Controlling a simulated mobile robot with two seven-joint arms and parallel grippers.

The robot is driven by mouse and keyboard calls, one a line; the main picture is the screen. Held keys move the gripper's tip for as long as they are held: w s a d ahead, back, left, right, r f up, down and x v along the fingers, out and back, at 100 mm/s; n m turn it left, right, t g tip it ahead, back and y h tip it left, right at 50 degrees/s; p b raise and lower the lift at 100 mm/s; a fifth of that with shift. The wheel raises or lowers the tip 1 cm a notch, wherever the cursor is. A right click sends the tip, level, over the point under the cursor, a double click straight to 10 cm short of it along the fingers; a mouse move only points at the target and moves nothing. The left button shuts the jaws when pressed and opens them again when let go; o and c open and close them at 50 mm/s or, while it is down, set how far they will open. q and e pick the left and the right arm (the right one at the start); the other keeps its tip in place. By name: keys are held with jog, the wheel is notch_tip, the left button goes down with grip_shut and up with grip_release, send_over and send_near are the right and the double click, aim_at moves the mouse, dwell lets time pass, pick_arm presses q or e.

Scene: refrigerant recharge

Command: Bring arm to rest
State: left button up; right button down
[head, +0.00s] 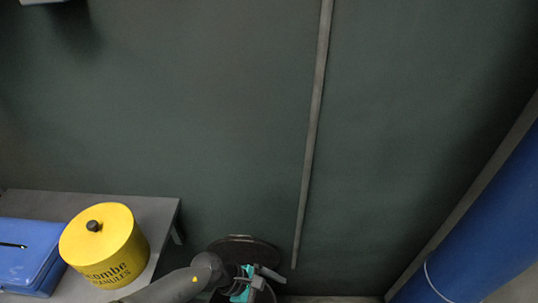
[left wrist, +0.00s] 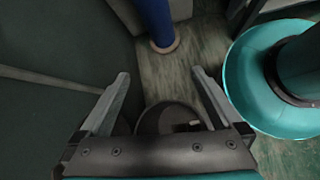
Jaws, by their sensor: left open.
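My left arm comes in at the bottom of the head view, and its gripper (head: 265,278) is low near the bottom edge. In the left wrist view the two grey fingers of my left gripper (left wrist: 161,75) stand wide apart with nothing held between them. A dark round thing (left wrist: 168,118) shows below and between the fingers, apart from the fingertips as far as I can tell. In the head view a dark round rim (head: 243,240) shows just behind the gripper, partly hidden by it. My right gripper is in neither view.
A grey table (head: 150,207) at lower left holds a yellow lidded canister (head: 115,245) and a blue case (head: 25,250). A large blue cylinder (head: 480,235) stands at right. A thin grey pipe (head: 314,120) runs down the dark wall. A blue post (left wrist: 155,20) stands on the floor.

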pick_arm(q)
jog(key=s+a+n+t+y+p, duration=0.15)
jog(key=a+n+t+p, duration=0.3)
jog(key=n, duration=1.15)
jog(key=a+n+t+y+p, duration=0.2)
jog(key=a+n+t+p, duration=0.25)
jog(key=n, duration=1.15)
jog(key=s+a+f+n+g+y+p, duration=0.1)
jog(key=s+a+n+g, duration=0.1)
jog(key=s+n, duration=0.5)
jog(key=s+a+f+n+g+y+p, duration=0.2)
jog(key=s+a+n, duration=0.3)
jog(key=s+n, duration=0.3)
jog(key=s+a+f+n+g+y+p, duration=0.2)
jog(key=s+a+n+g, duration=0.2)
jog(key=s, duration=0.9)
jog(key=n, duration=0.3)
jog(key=shift+s, duration=0.2)
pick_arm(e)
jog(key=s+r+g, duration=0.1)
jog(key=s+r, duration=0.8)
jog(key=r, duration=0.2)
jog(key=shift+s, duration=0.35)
pick_arm(q)
jog(key=shift+w, duration=0.1)
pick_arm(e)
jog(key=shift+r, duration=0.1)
pick_arm(q)
jog(key=shift+c, duration=0.2)
